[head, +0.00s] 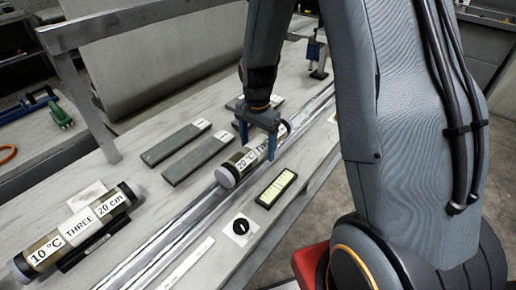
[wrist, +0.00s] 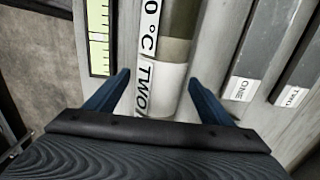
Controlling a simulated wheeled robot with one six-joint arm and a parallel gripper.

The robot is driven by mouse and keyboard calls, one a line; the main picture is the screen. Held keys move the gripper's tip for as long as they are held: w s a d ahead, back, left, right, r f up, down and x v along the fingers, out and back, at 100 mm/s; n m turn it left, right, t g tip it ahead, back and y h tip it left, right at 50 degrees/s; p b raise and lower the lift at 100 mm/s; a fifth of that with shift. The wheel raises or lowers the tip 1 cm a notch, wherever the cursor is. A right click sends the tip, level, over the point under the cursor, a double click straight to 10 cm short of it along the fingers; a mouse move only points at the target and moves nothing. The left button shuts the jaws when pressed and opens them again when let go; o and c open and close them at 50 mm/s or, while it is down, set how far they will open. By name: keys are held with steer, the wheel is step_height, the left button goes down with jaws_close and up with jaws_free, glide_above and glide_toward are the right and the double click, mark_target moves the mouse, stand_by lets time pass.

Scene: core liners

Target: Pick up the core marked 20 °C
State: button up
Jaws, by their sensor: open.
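The core marked 20 °C (head: 238,168) is a clear tube with white labels and grey end caps, lying along the metal rails in the middle of the bench. A second label on it starts with "TW" and is partly hidden by my gripper. My gripper (head: 258,142) is over the far part of this core, with its blue fingers open. In the wrist view the core (wrist: 176,50) runs between the two open fingers of my gripper (wrist: 160,95), beside its "TWO" label. I cannot tell whether the fingers touch it.
Another core marked 10 °C, THREE, 20 cm (head: 50,250) lies at the left on a dark holder. Grey flat bars (head: 175,143) lie left of the rails. A yellow-green scale card (head: 277,188) and a black round marker (head: 240,226) lie to the right.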

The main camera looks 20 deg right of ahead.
jaws_close()
steer(key=shift+w, duration=0.1)
steer(key=shift+r, duration=0.1)
